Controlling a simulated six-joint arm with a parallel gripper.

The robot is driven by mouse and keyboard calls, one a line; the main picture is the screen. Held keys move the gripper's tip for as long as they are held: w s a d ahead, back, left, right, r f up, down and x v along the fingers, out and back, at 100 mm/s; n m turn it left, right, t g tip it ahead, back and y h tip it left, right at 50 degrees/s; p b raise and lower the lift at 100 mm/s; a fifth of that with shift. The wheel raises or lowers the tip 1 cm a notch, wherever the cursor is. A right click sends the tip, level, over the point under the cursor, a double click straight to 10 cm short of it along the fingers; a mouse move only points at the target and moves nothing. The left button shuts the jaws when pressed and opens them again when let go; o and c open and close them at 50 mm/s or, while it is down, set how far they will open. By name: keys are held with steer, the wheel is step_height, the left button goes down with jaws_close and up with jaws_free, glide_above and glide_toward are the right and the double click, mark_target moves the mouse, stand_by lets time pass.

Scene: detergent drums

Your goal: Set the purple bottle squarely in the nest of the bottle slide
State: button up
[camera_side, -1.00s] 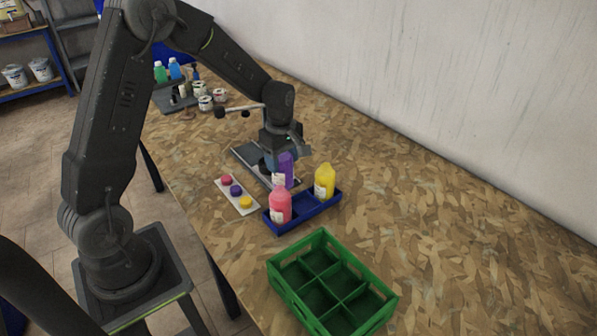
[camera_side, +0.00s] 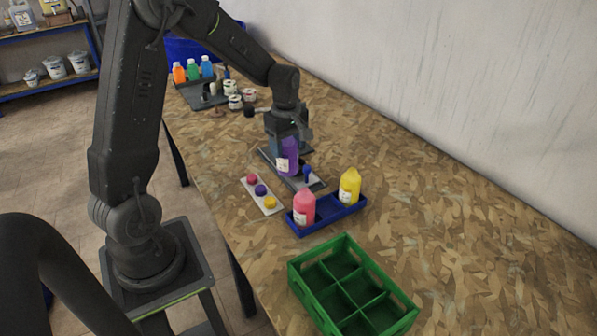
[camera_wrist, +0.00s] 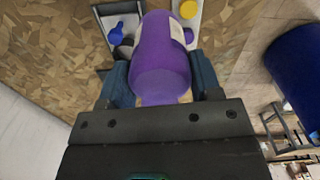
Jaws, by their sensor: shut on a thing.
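My gripper (camera_side: 286,148) is shut on the purple bottle (camera_side: 289,163), which it holds from above over the grey bottle slide (camera_side: 267,156). In the wrist view the bottle (camera_wrist: 160,60) sits between both fingers, its label facing up and right. A blue knob (camera_side: 307,173) stands at the slide's near end, and it also shows in the wrist view (camera_wrist: 128,32) beside the bottle. The bottle looks roughly upright. Its base hides the nest, and I cannot tell whether it touches the slide.
A blue tray (camera_side: 330,214) holds a pink bottle (camera_side: 304,207) and a yellow bottle (camera_side: 350,186), with an empty place between. A white plate (camera_side: 263,196) carries colored caps. A green divided crate (camera_side: 352,287) is in front. The bench to the right is clear.

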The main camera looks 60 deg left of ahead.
steer(key=shift+w+a, duration=0.1)
steer(key=w+a+f, duration=0.6)
steer(key=w+a, duration=0.2)
steer(key=a, duration=0.1)
steer(key=shift+a, duration=0.4)
steer(key=shift+f, duration=0.8)
stand_by(2.0)
steer(key=shift+f, duration=1)
steer(key=o, duration=1.4)
steer(key=shift+c, duration=0.2)
